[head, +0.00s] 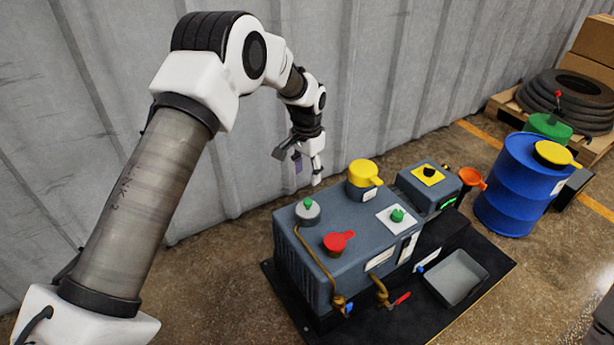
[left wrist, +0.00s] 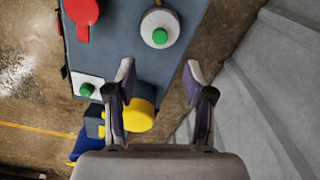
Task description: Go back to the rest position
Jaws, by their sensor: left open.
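My left gripper (head: 304,172) hangs in the air beside the back left of the grey-blue machine (head: 345,263), in front of the corrugated wall. In the left wrist view its two fingers (left wrist: 163,90) are spread apart with nothing between them. The machine carries a red-handled cap (head: 338,242), a yellow cap (head: 363,173), a grey cap with a green knob (head: 307,211) and a white plate with a green knob (head: 397,215). In the left wrist view the yellow cap (left wrist: 139,115) lies partly behind a finger. My right gripper is not in view.
A grey tray (head: 456,277) sits on the machine's black base. A blue drum (head: 518,185) with a yellow lid stands to the right. Tyres (head: 567,100) and boxes are at the back right. The corrugated wall (head: 400,70) runs close behind my left arm. Floor at the left is clear.

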